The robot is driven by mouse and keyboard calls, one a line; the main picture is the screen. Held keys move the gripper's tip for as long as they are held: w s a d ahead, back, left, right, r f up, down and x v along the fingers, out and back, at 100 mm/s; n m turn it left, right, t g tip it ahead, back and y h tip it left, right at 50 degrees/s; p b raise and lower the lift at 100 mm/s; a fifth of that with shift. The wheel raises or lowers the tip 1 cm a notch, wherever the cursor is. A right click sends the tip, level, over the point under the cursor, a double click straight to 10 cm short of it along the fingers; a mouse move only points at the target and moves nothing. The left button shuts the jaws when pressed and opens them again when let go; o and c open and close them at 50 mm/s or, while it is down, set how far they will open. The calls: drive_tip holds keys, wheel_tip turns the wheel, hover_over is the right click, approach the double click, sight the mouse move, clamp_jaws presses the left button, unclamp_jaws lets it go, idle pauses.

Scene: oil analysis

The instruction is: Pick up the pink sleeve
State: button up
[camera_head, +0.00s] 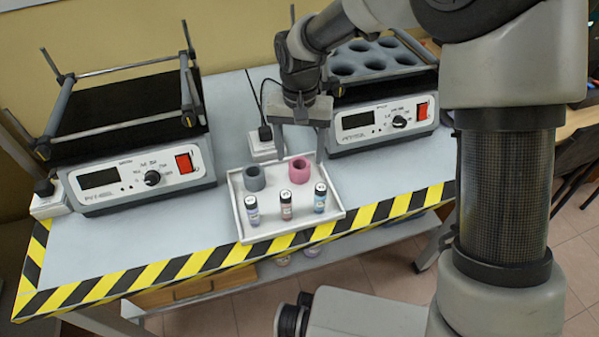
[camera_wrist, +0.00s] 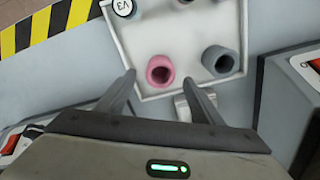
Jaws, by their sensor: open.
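The pink sleeve (camera_head: 299,171) is a short hollow ring standing upright at the back right of a white tray (camera_head: 241,212). It also shows in the wrist view (camera_wrist: 160,70), just ahead of my fingers. My gripper (camera_head: 300,155) is open and empty above the back of the tray. In the wrist view my gripper (camera_wrist: 165,85) has its fingertips apart, one to each side of the pink sleeve in the picture. I cannot tell the exact height of the fingers over it.
A grey sleeve (camera_head: 254,179) stands to the left of the pink one. Several small capped vials, such as the middle one (camera_head: 286,205), stand along the tray's front. A left shaker (camera_head: 130,150) and a right shaker (camera_head: 385,120) flank the tray. A power plug (camera_head: 264,145) lies behind it.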

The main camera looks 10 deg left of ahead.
sight(299, 160)
wheel_tip(299, 160, down, 4)
drive_tip(key=shift+r+b, duration=0.2)
drive_tip(key=shift+b, duration=0.2)
drive_tip(key=c, duration=1.1)
drive_tip(key=shift+r, duration=0.1)
